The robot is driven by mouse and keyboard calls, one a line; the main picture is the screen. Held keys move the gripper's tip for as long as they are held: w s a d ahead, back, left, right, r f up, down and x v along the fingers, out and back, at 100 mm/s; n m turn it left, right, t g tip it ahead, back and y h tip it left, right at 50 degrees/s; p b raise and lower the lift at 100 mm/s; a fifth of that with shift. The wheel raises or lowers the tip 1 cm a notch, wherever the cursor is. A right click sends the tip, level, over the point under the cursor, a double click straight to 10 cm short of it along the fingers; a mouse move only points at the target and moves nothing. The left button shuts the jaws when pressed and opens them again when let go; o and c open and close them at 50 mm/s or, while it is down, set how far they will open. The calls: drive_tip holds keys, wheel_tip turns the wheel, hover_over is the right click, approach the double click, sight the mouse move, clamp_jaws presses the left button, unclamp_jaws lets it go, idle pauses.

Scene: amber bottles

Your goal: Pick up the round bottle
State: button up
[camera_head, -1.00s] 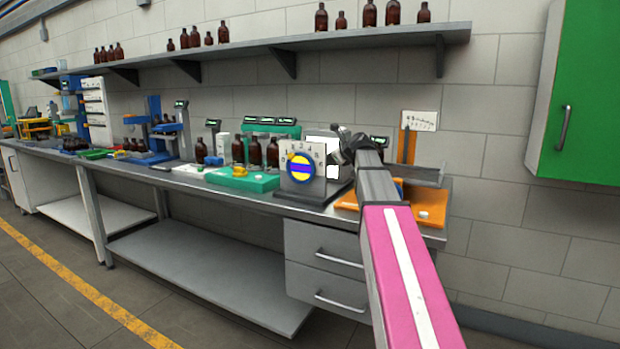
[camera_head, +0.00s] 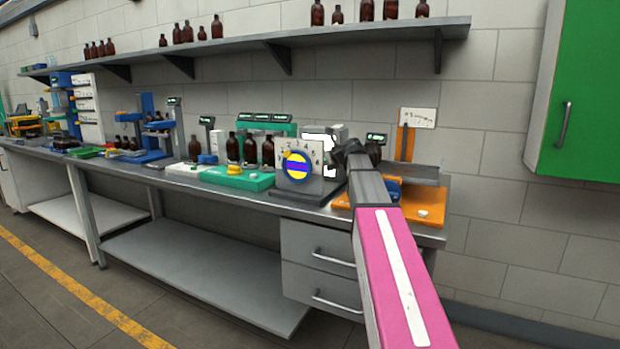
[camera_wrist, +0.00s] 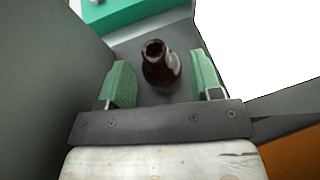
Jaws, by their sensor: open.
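A dark amber bottle (camera_wrist: 160,70) stands in the wrist view on a dark surface, seen from above with its round mouth toward me. My gripper (camera_wrist: 160,62) is open, with one green finger on each side of the bottle and a gap to both. I cannot tell how far the bottle lies below the fingertips. In the head view the end of my arm (camera_head: 355,153) is over the right part of the bench, and my own arm hides the fingers and this bottle.
A panel with a yellow and blue dial (camera_head: 298,165) stands just left of my arm. Several amber bottles (camera_head: 250,150) stand by a green tray (camera_head: 238,179). An orange board (camera_head: 425,206) lies at right. A shelf (camera_head: 250,45) holds more bottles above.

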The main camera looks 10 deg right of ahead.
drive_tip(key=shift+a+r+x, duration=0.15)
drive_tip(key=shift+x, duration=1.25)
drive_tip(key=shift+a+r+x, duration=0.1)
drive_tip(key=shift+a+x, duration=0.05)
drive_tip(key=shift+x, duration=1.25)
drive_tip(key=shift+s+d, duration=0.1)
drive_tip(key=shift+s, duration=0.05)
drive_tip(key=shift+c, duration=0.3)
clamp_jaws()
drive_tip(key=shift+r, duration=0.1)
